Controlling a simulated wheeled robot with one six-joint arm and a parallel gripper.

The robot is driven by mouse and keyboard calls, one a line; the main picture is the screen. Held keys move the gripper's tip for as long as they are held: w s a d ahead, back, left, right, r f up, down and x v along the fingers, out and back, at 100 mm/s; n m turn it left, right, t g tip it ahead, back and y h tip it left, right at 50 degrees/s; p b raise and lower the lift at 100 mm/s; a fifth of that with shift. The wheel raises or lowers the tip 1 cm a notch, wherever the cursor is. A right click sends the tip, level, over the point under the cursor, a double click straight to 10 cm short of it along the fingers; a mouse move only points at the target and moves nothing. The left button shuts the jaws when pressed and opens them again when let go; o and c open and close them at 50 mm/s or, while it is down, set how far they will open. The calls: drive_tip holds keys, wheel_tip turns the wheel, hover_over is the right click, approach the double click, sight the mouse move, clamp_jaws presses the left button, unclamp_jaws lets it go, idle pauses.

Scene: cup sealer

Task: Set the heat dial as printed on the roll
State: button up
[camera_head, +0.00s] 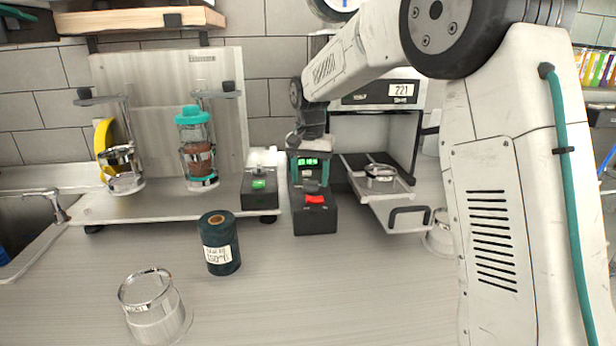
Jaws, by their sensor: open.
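The dark green film roll (220,255) stands upright on the counter. Its white label carries handwriting too small to read. A black control box (316,222) stands behind it to the right, with a red rocker switch (315,199) and a lit green display (308,162) whose digits I cannot read surely. A grey dial (311,186) shows between the display and the switch. My gripper (310,180) points down over the box, open, its fingers apparently on either side of the dial; contact cannot be told. The sealer (372,138) behind shows "221" on a white panel.
The sealer's tray (390,208) is pulled out, with a ring on it. A clear cup (155,310) stands at front left; another (441,238) is partly behind my arm. A dispenser rack (165,204) and small box (259,190) are left. The front middle counter is clear.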

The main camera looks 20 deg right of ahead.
wheel_tip(320, 180, up, 7)
drive_tip(key=shift+r, duration=0.2)
idle(0.5)
drive_tip(key=s+f, duration=0.1)
drive_tip(key=s+f+n, duration=0.1)
drive_tip(key=s, duration=0.1)
drive_tip(key=s+f+n, duration=0.1)
drive_tip(key=shift+s+d+f+g, duration=0.1)
drive_tip(key=shift+s+d+g, duration=0.1)
drive_tip(key=shift+g, duration=0.2)
drive_tip(key=s+d+f+n+t, duration=0.1)
drive_tip(key=s+n, duration=0.3)
drive_tip(key=s, duration=3.3)
drive_tip(key=shift+d+t, duration=0.6)
